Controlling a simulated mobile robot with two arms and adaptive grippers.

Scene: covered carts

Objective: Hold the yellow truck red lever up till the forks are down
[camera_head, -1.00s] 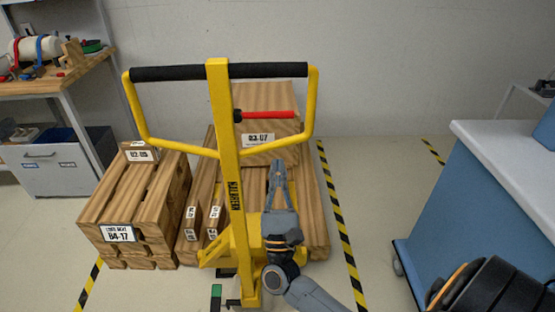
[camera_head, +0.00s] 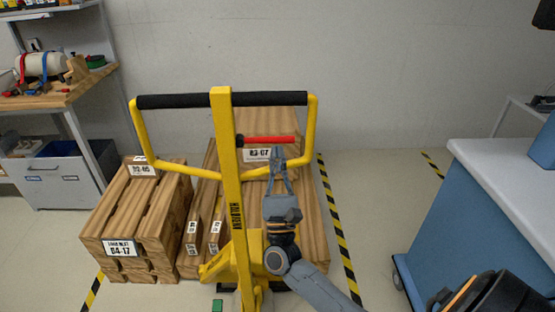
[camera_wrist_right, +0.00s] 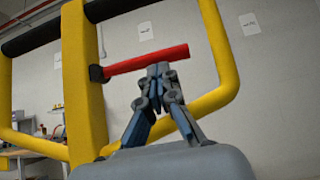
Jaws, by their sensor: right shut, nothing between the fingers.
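The yellow truck (camera_head: 228,185) stands upright in the middle of the head view, with a black-gripped loop handle. Its red lever (camera_head: 268,140) sticks out to the right from the post, roughly level. In the right wrist view the red lever (camera_wrist_right: 147,60) passes just above the fingertips. My right gripper (camera_head: 277,152) is shut and empty, pointing up, with its tips right under the lever, at or very near contact. It also shows in the right wrist view (camera_wrist_right: 158,70). The forks are hidden behind the post and pallet. My left gripper is not in view.
A wooden pallet with a crate (camera_head: 312,215) lies behind the truck, and stacked crates (camera_head: 135,220) stand to its left. A blue cart (camera_head: 470,205) is at right. A workbench (camera_head: 60,97) is at back left. Striped floor tape (camera_head: 338,225) runs on the right.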

